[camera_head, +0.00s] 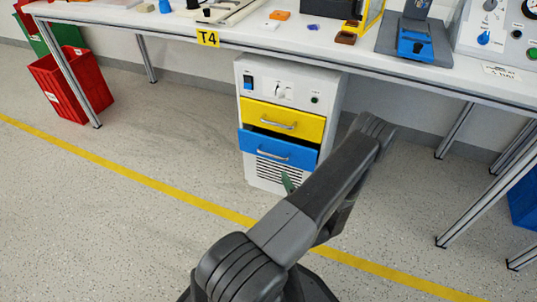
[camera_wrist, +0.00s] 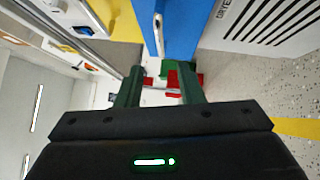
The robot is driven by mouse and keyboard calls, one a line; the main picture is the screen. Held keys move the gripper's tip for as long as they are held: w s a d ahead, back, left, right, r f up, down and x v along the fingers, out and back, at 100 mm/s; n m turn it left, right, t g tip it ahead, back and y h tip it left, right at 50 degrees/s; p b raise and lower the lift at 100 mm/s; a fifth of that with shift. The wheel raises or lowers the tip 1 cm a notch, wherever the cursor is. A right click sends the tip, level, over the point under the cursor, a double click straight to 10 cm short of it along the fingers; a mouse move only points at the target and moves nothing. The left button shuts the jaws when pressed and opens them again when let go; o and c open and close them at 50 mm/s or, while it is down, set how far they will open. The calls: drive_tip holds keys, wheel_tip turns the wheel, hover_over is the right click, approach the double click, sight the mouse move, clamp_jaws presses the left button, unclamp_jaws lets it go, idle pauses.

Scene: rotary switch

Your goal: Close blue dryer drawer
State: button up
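The blue drawer (camera_head: 277,151) is the lower drawer of the white dryer cabinet (camera_head: 267,184) under the bench. It stands out a little from the cabinet, with a dark gap along its top edge. Its silver handle (camera_head: 268,154) runs across the front. In the wrist view the blue drawer front (camera_wrist: 182,28) and handle (camera_wrist: 158,32) are at the top, just beyond the fingertips. My gripper (camera_wrist: 160,78) has two green fingers spread apart with nothing between them. In the head view my arm hides most of the gripper; one green finger shows low by the drawer.
The yellow drawer (camera_head: 283,118) sits directly above the blue one. The white bench (camera_head: 130,18) overhangs the cabinet. A red bin (camera_head: 72,88) stands at the left, and table legs (camera_head: 462,212) stand at the right. The floor left of the cabinet is clear.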

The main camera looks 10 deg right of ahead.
sight(273, 155)
drive_tip(key=b+x, duration=0.2)
drive_tip(key=x, duration=1)
clamp_jaws()
